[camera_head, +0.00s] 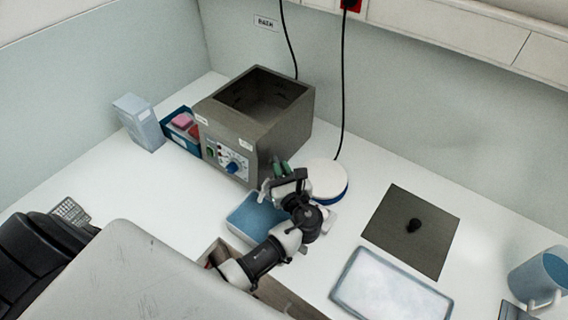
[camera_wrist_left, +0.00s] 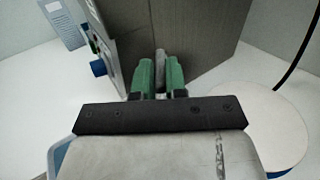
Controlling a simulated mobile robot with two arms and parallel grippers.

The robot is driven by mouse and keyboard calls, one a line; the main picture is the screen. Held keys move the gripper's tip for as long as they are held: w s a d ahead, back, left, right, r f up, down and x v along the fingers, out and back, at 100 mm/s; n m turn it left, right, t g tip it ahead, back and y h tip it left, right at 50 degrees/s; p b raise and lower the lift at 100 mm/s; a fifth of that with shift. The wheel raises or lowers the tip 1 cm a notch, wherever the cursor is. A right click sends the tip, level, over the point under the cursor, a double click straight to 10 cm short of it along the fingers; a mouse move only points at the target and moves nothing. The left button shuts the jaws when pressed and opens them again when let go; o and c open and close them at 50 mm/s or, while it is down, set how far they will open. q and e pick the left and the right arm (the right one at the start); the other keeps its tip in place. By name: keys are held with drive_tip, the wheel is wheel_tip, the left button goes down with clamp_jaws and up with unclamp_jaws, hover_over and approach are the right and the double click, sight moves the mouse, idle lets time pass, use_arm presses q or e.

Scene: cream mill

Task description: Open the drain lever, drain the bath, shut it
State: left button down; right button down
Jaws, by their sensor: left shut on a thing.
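The bath (camera_head: 262,120) is a grey metal box with an open top, at the back of the white counter. Its interior looks dark, and I cannot tell the liquid level. Its front panel has a blue knob (camera_head: 232,168), which also shows in the left wrist view (camera_wrist_left: 98,68). My left gripper (camera_head: 280,168) is at the bath's lower right side. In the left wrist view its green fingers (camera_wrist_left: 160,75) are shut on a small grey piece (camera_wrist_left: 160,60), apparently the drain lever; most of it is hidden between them. My right gripper is not in view.
A blue tray (camera_head: 250,222) lies below the gripper, beside a round white-topped disc (camera_head: 327,176). A dark square lid (camera_head: 395,222) with a black knob, a pale tray (camera_head: 390,285) and a blue mug (camera_head: 550,270) are at right. A blue box of sponges (camera_head: 170,127) stands left of the bath.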

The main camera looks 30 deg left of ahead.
sight(273, 159)
use_arm(q)
drive_tip(key=a+m+t+h, duration=0.1)
drive_tip(key=m+t+h, duration=0.1)
drive_tip(key=h, duration=0.1)
drive_tip(key=s+a+m+t+h, duration=0.1)
drive_tip(key=m+h, duration=0.1)
drive_tip(key=h, duration=0.1)
drive_tip(key=a+m+t+h, duration=0.1)
drive_tip(key=m+t+h, duration=0.1)
drive_tip(key=m+h, duration=0.1)
drive_tip(key=shift+s+f+t, duration=0.15)
drive_tip(key=shift+s+t, duration=0.15)
drive_tip(key=shift+s, duration=0.05)
drive_tip(key=shift+s+a+m+h+b, duration=0.1)
drive_tip(key=shift+a+m+h+b, duration=0.2)
drive_tip(key=shift+m+h+b, duration=0.65)
drive_tip(key=shift+a+m+h+b, duration=0.3)
drive_tip(key=shift+m+h, duration=0.15)
drive_tip(key=shift+h, duration=1)
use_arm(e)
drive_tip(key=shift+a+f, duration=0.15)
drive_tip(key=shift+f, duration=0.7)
use_arm(q)
drive_tip(key=c, duration=1.2)
unclamp_jaws()
drive_tip(key=shift+d+r, duration=0.1)
drive_tip(key=shift+r, duration=0.1)
drive_tip(key=shift+o, duration=0.2)
